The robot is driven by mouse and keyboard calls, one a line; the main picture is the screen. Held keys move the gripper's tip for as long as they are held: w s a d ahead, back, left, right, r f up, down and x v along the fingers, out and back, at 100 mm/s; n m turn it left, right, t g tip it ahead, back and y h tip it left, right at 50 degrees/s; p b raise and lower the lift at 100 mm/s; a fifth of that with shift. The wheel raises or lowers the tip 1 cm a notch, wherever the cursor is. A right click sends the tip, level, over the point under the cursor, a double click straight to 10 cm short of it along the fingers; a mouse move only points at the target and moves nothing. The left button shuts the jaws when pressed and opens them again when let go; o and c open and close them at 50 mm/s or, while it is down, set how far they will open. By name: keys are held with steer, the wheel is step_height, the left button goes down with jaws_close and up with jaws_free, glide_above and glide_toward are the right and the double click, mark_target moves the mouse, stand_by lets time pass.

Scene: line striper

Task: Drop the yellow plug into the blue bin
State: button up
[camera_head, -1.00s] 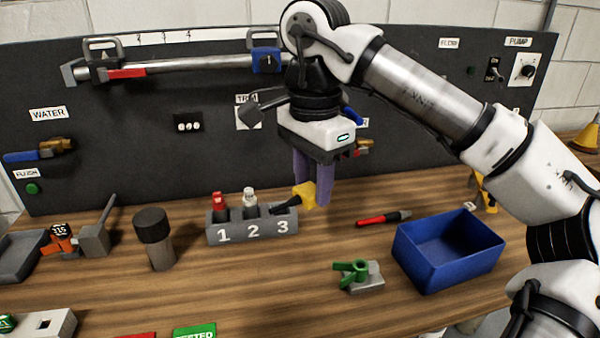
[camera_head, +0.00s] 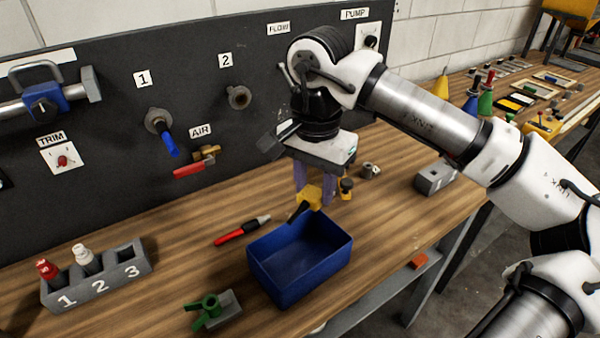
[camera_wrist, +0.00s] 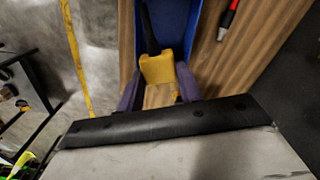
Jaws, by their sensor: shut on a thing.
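The yellow plug (camera_head: 311,196) has a yellow head and a dark stem that points down and to the left. My gripper (camera_head: 314,200) is shut on its yellow head, with a purple finger on either side. The plug also shows between the fingers in the wrist view (camera_wrist: 158,68). The blue bin (camera_head: 300,264) stands open on the wooden bench, and the inside that shows is empty. In the head view the plug appears over the bin's far rim. In the wrist view the dark stem lies over the blue bin (camera_wrist: 172,30).
A red and black pen (camera_head: 242,231) lies left of the bin. A grey numbered rack (camera_head: 98,280) holds a red and a white plug; slot 3 is empty. Small parts lie behind my gripper.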

mark_target(314, 191)
step_height(314, 191, down, 6)
steer(key=b, duration=0.3)
steer(key=shift+b, duration=0.3)
steer(key=o, duration=1.1)
steer(key=shift+o, duration=0.2)
steer(key=shift+r, duration=0.1)
step_height(314, 191, up, 14)
steer(key=shift+f+b, duration=0.15)
steer(key=shift+b, duration=0.6)
steer(key=shift+s, duration=0.1)
